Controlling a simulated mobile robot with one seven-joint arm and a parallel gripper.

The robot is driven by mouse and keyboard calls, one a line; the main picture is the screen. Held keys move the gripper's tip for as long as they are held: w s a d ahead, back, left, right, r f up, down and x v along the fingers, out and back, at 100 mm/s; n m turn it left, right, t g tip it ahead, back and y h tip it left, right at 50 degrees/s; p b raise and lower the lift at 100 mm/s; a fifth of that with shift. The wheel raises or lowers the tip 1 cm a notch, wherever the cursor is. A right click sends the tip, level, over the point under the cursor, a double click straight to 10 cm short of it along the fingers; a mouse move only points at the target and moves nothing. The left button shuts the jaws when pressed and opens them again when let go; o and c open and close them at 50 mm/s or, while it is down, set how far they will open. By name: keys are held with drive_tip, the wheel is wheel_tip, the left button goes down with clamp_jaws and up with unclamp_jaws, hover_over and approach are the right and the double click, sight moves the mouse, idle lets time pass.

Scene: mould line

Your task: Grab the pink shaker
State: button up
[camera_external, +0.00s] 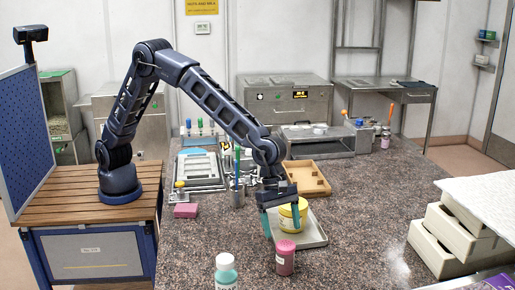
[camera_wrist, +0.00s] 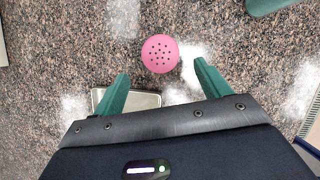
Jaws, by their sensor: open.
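The pink shaker (camera_external: 285,258) stands upright on the speckled counter in the external view. Its round pink lid with small holes shows from above in the wrist view (camera_wrist: 160,54). My gripper (camera_external: 283,222) points down above the counter, behind the shaker in the external view. In the wrist view its two green fingers (camera_wrist: 160,86) are spread apart and nothing is between them. The shaker's lid lies just beyond the fingertips, roughly centred between them.
A yellow tub (camera_external: 292,216) stands on a pale tray (camera_external: 315,236) close by my gripper. Counter to the right is clear up to stacked boxes (camera_external: 450,240).

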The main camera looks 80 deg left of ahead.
sight(287, 257)
drive_tip(key=x, duration=1)
drive_tip(key=shift+d+f, duration=0.1)
drive_tip(key=shift+f, duration=0.1)
drive_tip(key=c, duration=1.2)
